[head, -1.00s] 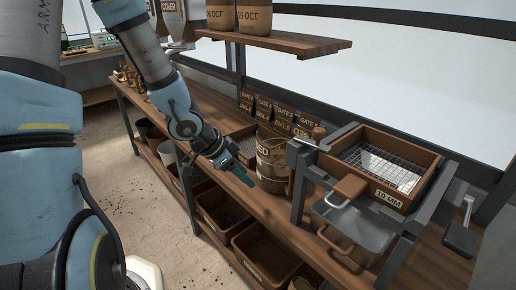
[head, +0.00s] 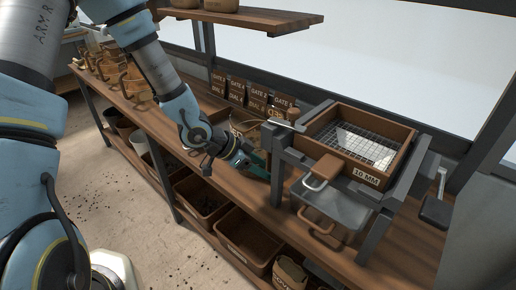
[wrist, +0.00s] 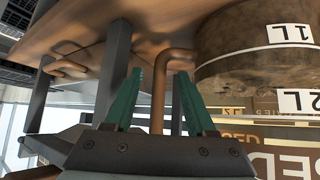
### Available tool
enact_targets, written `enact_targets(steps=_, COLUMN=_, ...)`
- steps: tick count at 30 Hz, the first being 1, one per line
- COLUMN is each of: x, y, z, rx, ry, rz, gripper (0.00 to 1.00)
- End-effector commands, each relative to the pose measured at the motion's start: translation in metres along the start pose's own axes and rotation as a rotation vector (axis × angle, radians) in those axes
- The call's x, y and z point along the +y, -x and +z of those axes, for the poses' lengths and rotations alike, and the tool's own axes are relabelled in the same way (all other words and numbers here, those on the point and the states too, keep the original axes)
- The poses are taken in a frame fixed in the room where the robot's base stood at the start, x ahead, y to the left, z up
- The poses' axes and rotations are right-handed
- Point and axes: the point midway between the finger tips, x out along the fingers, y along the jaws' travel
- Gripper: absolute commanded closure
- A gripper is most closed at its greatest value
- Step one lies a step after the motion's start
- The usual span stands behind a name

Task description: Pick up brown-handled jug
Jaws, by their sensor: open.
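The jug (head: 243,127) stands on the workbench left of the sieve frame, its lower part hidden behind my gripper in the head view. In the wrist view the jug (wrist: 255,72) fills the right side, with 1L and 2L marks and part of a printed label. Its brown handle (wrist: 160,90) shows between my gripper's (wrist: 160,88) two green fingers, which are open and apart on either side of it. I cannot tell whether either finger touches it. In the head view my gripper (head: 255,164) is low over the bench beside the jug.
The sieve frame (head: 372,208) with its wooden 10 MM sieve box (head: 366,176) stands close on the right. A clear bin with brown handles (head: 347,204) sits under it. Several gate cards (head: 235,88) stand behind. Several brown-handled vessels (head: 125,80) stand at the far left.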

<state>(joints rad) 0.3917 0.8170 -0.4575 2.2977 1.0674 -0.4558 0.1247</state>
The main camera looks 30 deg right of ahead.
Motion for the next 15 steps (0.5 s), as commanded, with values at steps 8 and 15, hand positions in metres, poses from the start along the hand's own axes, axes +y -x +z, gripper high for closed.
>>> enact_targets(steps=8, x=0.0, y=-0.02, z=0.0, rx=0.0, ry=0.0, rz=-0.001, gripper=0.44)
enact_targets(steps=15, x=0.0, y=-0.02, z=0.0, rx=0.0, ry=0.0, rz=-0.001, gripper=0.53)
